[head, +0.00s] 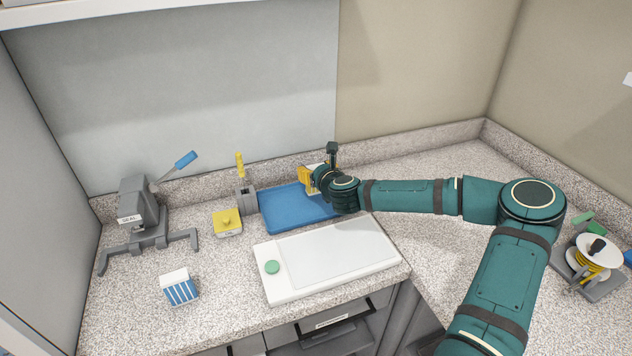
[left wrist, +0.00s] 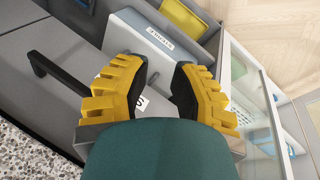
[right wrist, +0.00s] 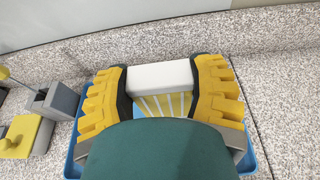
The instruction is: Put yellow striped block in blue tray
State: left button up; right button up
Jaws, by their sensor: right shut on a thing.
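The yellow striped block (right wrist: 160,77) has a white top and yellow-and-white striped side. My right gripper (right wrist: 162,88) is shut on it, one finger on each side. In the head view my right gripper (head: 316,180) is over the right part of the blue tray (head: 278,210), and the arm and fingers largely hide the block. The tray's rim shows around the gripper in the right wrist view (right wrist: 72,158). I cannot tell whether the block touches the tray floor. My left gripper (left wrist: 162,88) is open and empty, in front of grey drawers.
A white board with a green knob (head: 330,262) lies in front of the tray. A yellow knobbed block (head: 227,224) and a grey holder (head: 246,201) stand at its left. A blue striped block (head: 180,288) and a grey sealer (head: 140,215) are farther left.

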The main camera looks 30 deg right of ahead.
jog(key=shift+f, duration=1.6)
jog(key=shift+b, duration=0.3)
jog(key=shift+f, duration=0.1)
jog(key=o, duration=1.2)
jog(key=shift+o, duration=0.2)
